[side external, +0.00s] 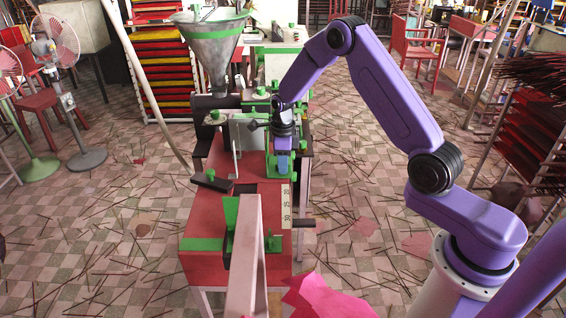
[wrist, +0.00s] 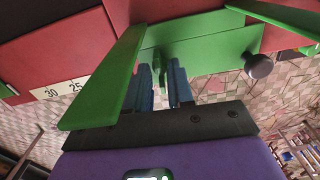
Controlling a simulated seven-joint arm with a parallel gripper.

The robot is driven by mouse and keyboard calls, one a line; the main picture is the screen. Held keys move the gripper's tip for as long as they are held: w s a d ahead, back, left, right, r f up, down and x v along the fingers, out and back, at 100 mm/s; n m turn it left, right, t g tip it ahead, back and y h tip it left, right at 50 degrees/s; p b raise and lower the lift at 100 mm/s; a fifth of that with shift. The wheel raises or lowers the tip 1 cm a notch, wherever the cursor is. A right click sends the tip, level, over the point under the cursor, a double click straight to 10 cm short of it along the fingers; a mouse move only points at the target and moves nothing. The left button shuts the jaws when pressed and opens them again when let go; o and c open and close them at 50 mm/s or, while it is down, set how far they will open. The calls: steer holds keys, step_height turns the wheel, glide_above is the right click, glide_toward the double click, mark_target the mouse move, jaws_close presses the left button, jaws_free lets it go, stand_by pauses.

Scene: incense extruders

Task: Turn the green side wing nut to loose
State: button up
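The green side wing nut (wrist: 159,64) stands out from a green plate (wrist: 205,42) on the machine, in the upper middle of the wrist view. My gripper (wrist: 161,82) has two blue fingers, parted, with one on each side of the nut's line. A gap shows between the fingers, and I cannot tell whether either touches the nut. In the side external view my gripper (side external: 284,163) points down at the green bracket on the right side of the red-topped machine (side external: 262,202). The side wing nut cannot be made out there.
A green bar (wrist: 105,80) slants close along the left of my fingers. A dark round knob (wrist: 259,65) sticks out to the right. A metal funnel (side external: 212,50) stands at the machine's back. A pale beam (side external: 250,255) rises at its front. Floor beside the machine is littered with sticks.

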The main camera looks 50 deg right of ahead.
jaws_close()
steer(key=shift+n, duration=0.3)
steer(key=n, duration=1)
stand_by(0.4)
steer(key=shift+o, duration=1.9)
jaws_free()
